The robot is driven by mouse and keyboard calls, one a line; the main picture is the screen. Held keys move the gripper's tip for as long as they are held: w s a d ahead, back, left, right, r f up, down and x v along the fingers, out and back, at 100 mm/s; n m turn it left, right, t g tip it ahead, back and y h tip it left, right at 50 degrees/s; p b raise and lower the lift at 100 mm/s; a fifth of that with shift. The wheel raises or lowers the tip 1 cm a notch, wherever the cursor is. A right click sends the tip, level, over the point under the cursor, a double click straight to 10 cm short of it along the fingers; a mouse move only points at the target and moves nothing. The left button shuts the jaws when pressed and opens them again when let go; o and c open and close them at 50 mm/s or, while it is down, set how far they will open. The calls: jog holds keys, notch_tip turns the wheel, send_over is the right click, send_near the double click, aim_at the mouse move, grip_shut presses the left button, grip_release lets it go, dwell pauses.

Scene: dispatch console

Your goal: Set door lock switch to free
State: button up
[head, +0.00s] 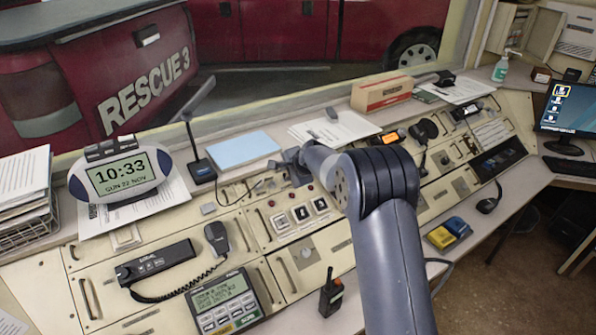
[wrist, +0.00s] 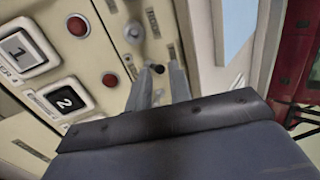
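My gripper (wrist: 159,75) shows in the wrist view with its two grey fingers apart, over the cream console panel. A small black-tipped part (wrist: 157,68) shows between the fingertips; it looks like a switch lever, but I cannot tell whether the fingers touch it. A round silver knob or switch (wrist: 133,33) sits just beyond the fingers.
In the head view, a blue pad (head: 243,149), a microphone (head: 201,165) and papers (head: 333,128) lie on the ledge behind.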

jog(key=shift+w+a+r+p+v, duration=0.1)
jog(key=shift+p+v, duration=0.05)
jog(key=shift+v, duration=0.65)
jog(key=shift+w+a+r+p+v, duration=0.1)
jog(key=shift+v, duration=0.7)
jog(key=shift+w+r+p+v, duration=0.1)
jog(key=shift+r+p+v, duration=0.05)
jog(key=shift+v, duration=0.65)
jog(key=shift+f, duration=0.1)
jog(key=x, duration=0.2)
jog(key=b+x, duration=0.1)
jog(key=x, duration=0.1)
jog(key=f+x, duration=0.1)
jog(key=x, duration=0.1)
jog(key=shift+s+d, duration=0.35)
jog(key=shift+s, duration=0.1)
jog(key=shift+s+r, duration=0.1)
